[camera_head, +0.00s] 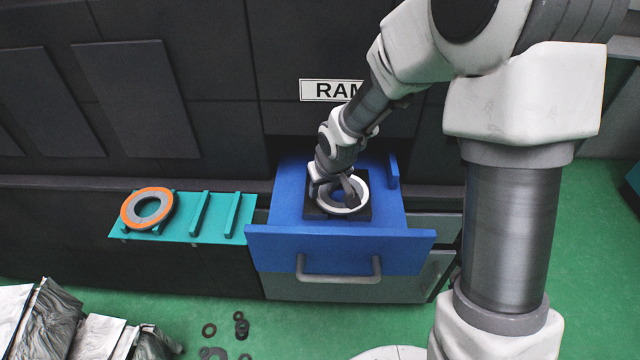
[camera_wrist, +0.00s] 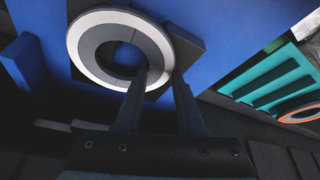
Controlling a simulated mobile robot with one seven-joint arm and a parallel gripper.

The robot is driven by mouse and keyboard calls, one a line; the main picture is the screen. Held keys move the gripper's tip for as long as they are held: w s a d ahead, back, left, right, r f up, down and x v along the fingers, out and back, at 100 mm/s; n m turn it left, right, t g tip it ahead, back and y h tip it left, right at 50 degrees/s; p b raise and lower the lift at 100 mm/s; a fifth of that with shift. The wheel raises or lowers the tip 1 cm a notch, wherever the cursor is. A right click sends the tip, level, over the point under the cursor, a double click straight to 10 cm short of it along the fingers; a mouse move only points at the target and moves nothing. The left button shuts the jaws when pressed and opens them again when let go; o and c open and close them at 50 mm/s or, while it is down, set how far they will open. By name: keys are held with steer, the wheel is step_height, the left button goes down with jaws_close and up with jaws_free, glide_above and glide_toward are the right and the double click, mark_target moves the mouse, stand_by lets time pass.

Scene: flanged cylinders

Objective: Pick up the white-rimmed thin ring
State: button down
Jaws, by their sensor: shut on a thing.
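The white-rimmed thin ring (camera_head: 362,201) is over a dark square block in the open blue drawer. It has a grey face and a white outer band, and fills the upper left of the wrist view (camera_wrist: 88,46). My gripper (camera_head: 347,187) comes down on the ring from above. In the wrist view, one finger of my gripper (camera_wrist: 162,80) is at the hole and the other is outside the rim, so it is shut on the ring's wall. The fingers hide part of the ring. I cannot tell whether the ring touches the block.
The dark block (camera_head: 312,211) sits in the blue drawer (camera_head: 290,215), which has a handle in front. A teal rack (camera_head: 182,232) to the left holds an orange-rimmed ring (camera_head: 130,212). Silver bags (camera_head: 45,320) and small dark rings (camera_head: 241,326) lie on the green floor.

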mark_target(325, 203)
steer(key=shift+s+d+r, duration=0.15)
steer(key=shift+s+d, duration=0.1)
steer(key=shift+s, duration=0.3)
steer(key=shift+s+d+r, duration=0.1)
steer(key=shift+s+d, duration=0.1)
steer(key=shift+s, duration=0.35)
step_height(325, 203, up, 14)
steer(key=p, duration=0.3)
steer(key=shift+w+f+p, duration=0.15)
steer(key=shift+w+p, duration=0.05)
steer(key=shift+p, duration=0.2)
steer(key=shift+a, duration=0.2)
